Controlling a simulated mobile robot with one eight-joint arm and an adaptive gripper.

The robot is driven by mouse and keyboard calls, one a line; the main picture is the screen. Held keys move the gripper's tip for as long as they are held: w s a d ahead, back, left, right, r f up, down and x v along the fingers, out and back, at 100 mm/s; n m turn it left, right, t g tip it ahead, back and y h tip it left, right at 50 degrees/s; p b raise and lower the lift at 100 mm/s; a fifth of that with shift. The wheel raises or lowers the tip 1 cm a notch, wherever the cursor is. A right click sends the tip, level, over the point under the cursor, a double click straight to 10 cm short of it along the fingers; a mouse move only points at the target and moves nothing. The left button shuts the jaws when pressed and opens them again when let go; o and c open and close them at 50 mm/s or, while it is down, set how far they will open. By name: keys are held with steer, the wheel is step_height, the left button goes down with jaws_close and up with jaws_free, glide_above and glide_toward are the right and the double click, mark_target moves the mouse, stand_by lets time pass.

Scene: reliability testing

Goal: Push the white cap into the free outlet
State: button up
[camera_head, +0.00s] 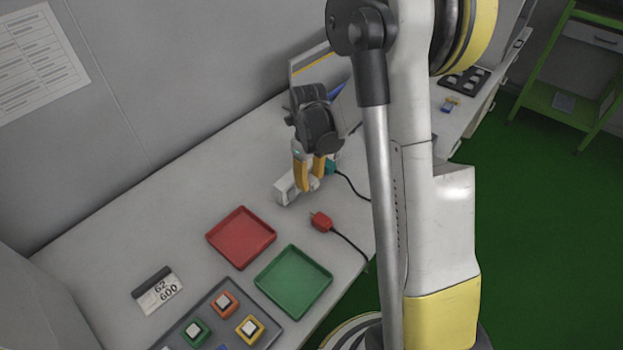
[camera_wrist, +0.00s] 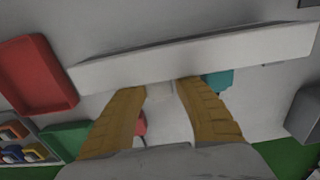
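My gripper (camera_head: 306,180) has yellow fingers and points down at the near side of a white outlet strip (camera_head: 284,192). The fingers are shut on a small white cap (camera_wrist: 160,92), which shows between the fingertips in the wrist view. The cap is at or very close to the strip's face; I cannot tell whether it sits in an outlet. In the wrist view the strip (camera_wrist: 200,55) runs across the picture beyond my gripper (camera_wrist: 162,88). A teal plug (camera_head: 330,166) with a black cable is at the strip, right of my fingers. The free outlet's opening is hidden.
A red plug (camera_head: 321,222) with a black cable lies on the table in front of the strip. A red tray (camera_head: 241,261), a green tray (camera_head: 293,309) and a grey panel of coloured buttons (camera_head: 178,329) stand at lower left. A label card (camera_head: 160,294) lies beside them.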

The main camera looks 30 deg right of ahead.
steer(key=shift+w+a+r, duration=0.15)
steer(key=shift+w+a, duration=0.15)
steer(key=shift+w, duration=0.2)
step_height(320, 180, up, 12)
steer(key=shift+s+d, duration=0.2)
steer(key=shift+s, duration=0.2)
